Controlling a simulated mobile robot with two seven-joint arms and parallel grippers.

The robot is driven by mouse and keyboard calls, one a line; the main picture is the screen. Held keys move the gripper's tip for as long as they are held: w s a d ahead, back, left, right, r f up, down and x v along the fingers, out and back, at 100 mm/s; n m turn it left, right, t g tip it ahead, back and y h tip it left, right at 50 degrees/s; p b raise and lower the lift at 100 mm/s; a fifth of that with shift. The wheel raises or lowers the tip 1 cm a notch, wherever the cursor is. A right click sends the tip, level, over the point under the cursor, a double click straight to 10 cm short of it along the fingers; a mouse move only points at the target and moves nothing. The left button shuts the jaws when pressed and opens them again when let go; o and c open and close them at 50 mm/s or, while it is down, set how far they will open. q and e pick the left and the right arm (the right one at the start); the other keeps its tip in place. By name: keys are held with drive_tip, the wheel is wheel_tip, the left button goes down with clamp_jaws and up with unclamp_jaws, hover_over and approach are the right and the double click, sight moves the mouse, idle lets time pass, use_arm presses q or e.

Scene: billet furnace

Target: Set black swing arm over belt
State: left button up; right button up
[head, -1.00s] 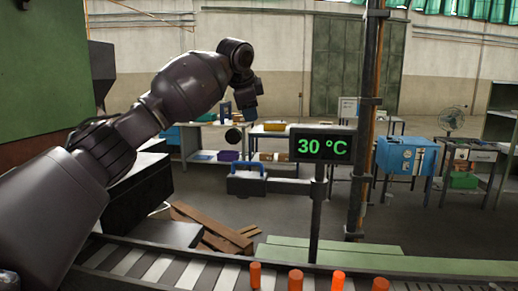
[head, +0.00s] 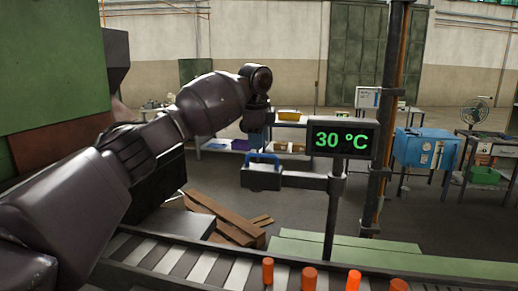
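The black swing arm (head: 308,180) reaches left from a dark upright post (head: 334,215). At its free end is a dark grey box (head: 261,178) with a blue handle (head: 263,156) on top. The belt (head: 190,268), with light and dark slats, runs along the bottom of the head view. In the picture the swing arm shows above and behind the belt, against the floor. My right gripper is out of view.
A display (head: 342,138) reading 30 °C is fixed on the post. Several orange billets (head: 309,278) stand along the belt's near side. A tall pole (head: 385,150) stands right of the post. Wooden planks (head: 225,215) lie behind the belt. Green beams (head: 340,250) lie at the right.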

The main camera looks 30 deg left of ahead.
sight(259, 155)
use_arm(q)
drive_tip(key=shift+w+a+f, duration=0.1)
drive_tip(key=shift+w+f, duration=0.1)
drive_tip(key=shift+f, duration=0.75)
drive_tip(key=shift+w+f, duration=0.2)
drive_tip(key=shift+f, duration=0.7)
clamp_jaws()
